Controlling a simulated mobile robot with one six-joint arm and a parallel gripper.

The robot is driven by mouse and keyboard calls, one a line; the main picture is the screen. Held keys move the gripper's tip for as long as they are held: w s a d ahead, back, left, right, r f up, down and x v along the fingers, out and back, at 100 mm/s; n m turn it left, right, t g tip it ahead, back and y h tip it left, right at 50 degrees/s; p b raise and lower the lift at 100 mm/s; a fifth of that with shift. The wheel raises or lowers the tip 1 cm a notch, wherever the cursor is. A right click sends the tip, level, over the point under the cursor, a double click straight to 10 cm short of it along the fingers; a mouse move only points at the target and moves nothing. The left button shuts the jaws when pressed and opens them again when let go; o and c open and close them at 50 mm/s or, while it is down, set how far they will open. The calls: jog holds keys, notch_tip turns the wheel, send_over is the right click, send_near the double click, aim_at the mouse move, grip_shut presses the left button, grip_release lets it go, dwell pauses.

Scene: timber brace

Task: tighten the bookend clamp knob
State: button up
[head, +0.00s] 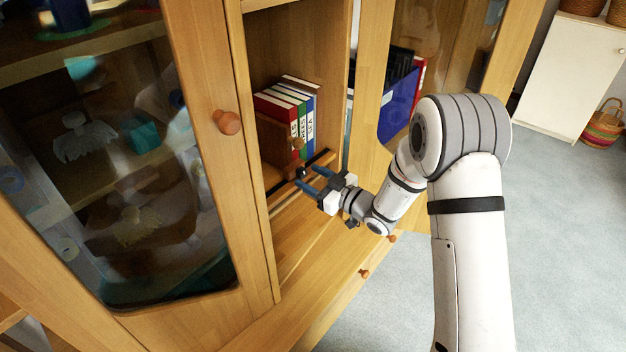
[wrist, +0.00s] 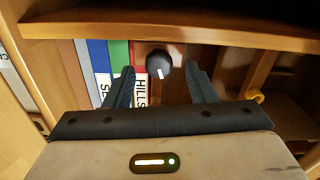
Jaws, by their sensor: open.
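The black clamp knob (wrist: 158,65) with a white mark shows in the wrist view, between the tips of my two fingers. My gripper (head: 308,177) is open and reaches into the cabinet toward the knob. A gap shows on the right side of the knob in the wrist view; whether the left finger touches it I cannot tell. In the head view a wooden bookend (head: 273,137) stands against several upright books (head: 302,98), above a dark rail (head: 322,158). The knob is small and partly hard to make out there.
Another door (head: 372,150) is open to the right of the bay, close to my arm. A shelf edge (wrist: 170,33) crosses the top of the wrist view. Grey floor is free at the right.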

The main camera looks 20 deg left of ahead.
jog(key=shift+w+a, duration=0.1)
jog(key=shift+a, duration=0.25)
